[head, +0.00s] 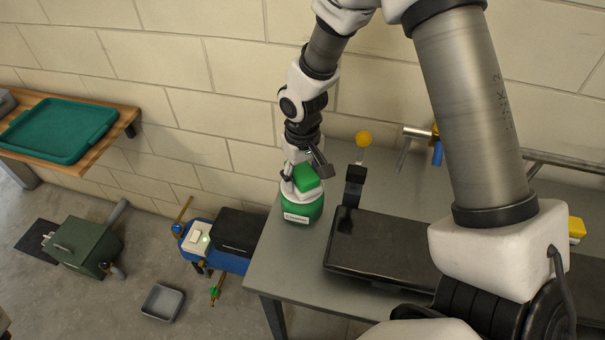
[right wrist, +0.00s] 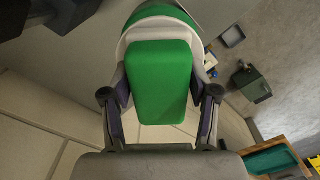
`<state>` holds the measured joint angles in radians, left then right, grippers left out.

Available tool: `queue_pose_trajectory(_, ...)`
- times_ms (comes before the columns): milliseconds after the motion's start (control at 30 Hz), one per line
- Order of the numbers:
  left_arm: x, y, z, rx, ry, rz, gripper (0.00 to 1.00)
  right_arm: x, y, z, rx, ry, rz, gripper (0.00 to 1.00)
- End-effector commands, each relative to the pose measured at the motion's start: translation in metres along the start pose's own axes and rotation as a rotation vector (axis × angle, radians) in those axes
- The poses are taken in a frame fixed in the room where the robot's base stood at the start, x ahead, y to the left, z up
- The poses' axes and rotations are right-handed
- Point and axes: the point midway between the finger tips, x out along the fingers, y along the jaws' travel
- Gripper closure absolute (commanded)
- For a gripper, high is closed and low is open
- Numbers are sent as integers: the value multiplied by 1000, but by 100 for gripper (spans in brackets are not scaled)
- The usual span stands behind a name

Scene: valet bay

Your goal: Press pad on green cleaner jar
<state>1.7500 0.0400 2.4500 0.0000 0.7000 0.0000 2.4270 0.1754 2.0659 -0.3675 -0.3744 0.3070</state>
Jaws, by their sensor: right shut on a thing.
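The green cleaner jar (head: 299,213) stands upright near the left end of the grey bench, with a pale label on its front and a white collar on top. My right gripper (head: 303,172) is right over the jar and shut on a green rectangular pad (head: 308,179). In the right wrist view the pad (right wrist: 160,80) sits between the two fingers. The jar's white rim and green top (right wrist: 160,22) show just behind its far end. I cannot tell whether pad and jar touch. My left gripper is not in view.
A black panel (head: 385,246) lies on the grey bench (head: 277,262) right of the jar, beside a yellow-knobbed lever (head: 363,139). A blue machine (head: 229,260) stands below left. A teal tray (head: 60,130) lies on a wooden shelf. A block wall is close behind.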

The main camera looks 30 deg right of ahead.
Motion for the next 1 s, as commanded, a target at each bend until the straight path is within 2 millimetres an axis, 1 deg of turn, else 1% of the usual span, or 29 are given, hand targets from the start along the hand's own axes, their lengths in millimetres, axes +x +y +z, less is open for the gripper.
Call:
queue_pose_trajectory(633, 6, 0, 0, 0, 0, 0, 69, 9, 0, 0, 0, -1, 0, 68)
queue_pose_trajectory(1000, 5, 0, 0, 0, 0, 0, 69, 8, 0, 0, 0, -1, 0, 68)
